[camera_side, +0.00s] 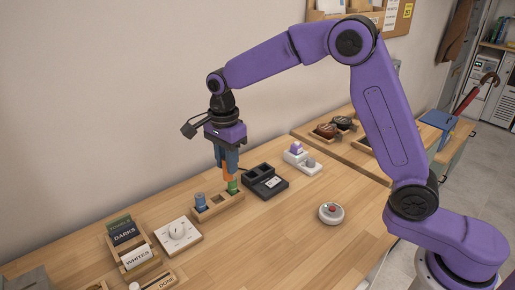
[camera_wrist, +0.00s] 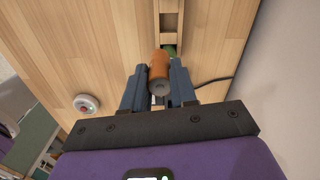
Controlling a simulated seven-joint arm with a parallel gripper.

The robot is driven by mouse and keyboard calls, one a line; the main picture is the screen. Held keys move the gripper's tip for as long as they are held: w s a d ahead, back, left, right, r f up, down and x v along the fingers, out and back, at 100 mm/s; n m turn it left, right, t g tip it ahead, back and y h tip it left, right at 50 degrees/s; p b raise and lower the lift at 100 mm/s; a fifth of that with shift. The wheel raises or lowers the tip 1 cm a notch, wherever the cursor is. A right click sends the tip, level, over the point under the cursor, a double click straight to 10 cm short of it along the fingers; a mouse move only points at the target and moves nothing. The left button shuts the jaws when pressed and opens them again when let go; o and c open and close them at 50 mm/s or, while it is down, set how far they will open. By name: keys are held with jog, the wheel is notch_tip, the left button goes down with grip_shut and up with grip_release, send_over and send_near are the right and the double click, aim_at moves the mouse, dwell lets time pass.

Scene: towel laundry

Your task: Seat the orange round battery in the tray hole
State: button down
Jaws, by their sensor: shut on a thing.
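The orange round battery (camera_side: 227,179) is held between the blue fingers of my gripper (camera_side: 228,168), above the wooden tray. In the wrist view the battery (camera_wrist: 159,66) shows between the two fingertips (camera_wrist: 159,78), its grey end toward the camera. The wooden tray (camera_side: 218,212) holds a blue battery (camera_side: 200,199) at its left end and a green battery (camera_side: 233,186) at its right end, just under or beside the orange one. A square hole (camera_side: 216,200) shows between them. The wrist view shows part of the tray (camera_wrist: 157,14) and the green battery (camera_wrist: 170,49). Whether the orange battery touches anything below cannot be told.
A black charger-like unit (camera_side: 265,182) stands close right of the tray. A white dial box (camera_side: 178,235) and card holders (camera_side: 127,243) are to the left. A round button device (camera_side: 331,212) is at the right. The front of the table is mostly clear.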

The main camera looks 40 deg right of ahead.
jog(key=shift+w+a+f, duration=0.25)
jog(key=shift+a+f, duration=0.25)
jog(key=shift+f, duration=0.4)
jog(key=shift+w+a+f, duration=0.25)
jog(key=shift+a+f, duration=0.2)
jog(key=shift+f, duration=0.5)
jog(key=shift+w+a+f, duration=0.25)
jog(key=shift+a+f, duration=0.25)
jog(key=shift+f, duration=0.4)
jog(key=shift+f, duration=1.35)
dwell(0.7)
jog(key=shift+c, duration=1.7)
grip_release()
jog(key=shift+r, duration=0.1)
notch_tip(320, 180, up, 7)
